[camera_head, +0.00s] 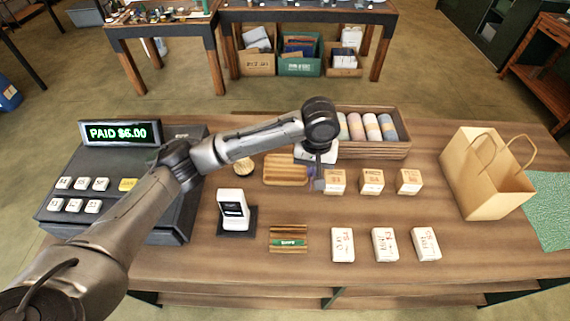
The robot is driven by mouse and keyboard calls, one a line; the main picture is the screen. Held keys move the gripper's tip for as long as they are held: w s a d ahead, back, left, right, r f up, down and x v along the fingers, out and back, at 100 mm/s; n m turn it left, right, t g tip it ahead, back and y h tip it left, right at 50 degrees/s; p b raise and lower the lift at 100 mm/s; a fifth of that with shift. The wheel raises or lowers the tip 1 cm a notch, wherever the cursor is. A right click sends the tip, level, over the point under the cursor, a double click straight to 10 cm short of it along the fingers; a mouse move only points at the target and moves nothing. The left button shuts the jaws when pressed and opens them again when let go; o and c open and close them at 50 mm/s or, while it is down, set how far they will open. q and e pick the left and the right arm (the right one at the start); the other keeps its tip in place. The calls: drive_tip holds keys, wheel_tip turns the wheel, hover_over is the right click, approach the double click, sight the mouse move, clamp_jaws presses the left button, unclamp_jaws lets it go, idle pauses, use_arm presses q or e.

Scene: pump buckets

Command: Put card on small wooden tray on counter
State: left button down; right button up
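A small slatted wooden tray (285,170) lies on the counter (200,270) behind the card reader. My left gripper (318,184) points down just right of this tray, beside the left one of the tan boxes. A small bluish-purple patch (311,174) shows at the gripper's left side; it may be the card, but it is too small to tell. Whether the fingers are open or shut is not clear. A second small wooden piece with a green label (289,242) lies nearer the front. My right gripper is not in view.
A register reading "PAID $6.00" (120,133) stands left, with a white card reader (233,208) beside it. Tan boxes (371,181) and white boxes (385,245) stand in rows. A crate of rolls (372,150) is behind, a paper bag (487,175) right.

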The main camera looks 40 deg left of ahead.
use_arm(q)
drive_tip(key=w+a+f+n, duration=0.1)
drive_tip(key=a+f+n, duration=0.1)
drive_tip(key=a+f, duration=0.25)
hover_over(286, 170)
wheel_tip(286, 170, down, 5)
drive_tip(key=shift+s+r, duration=0.1)
drive_tip(key=shift+f, duration=2)
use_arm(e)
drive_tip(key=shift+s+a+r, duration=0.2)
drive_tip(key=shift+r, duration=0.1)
use_arm(q)
drive_tip(key=shift+f, duration=0.1)
drive_tip(key=c, duration=1.8)
unclamp_jaws()
drive_tip(key=o, duration=0.4)
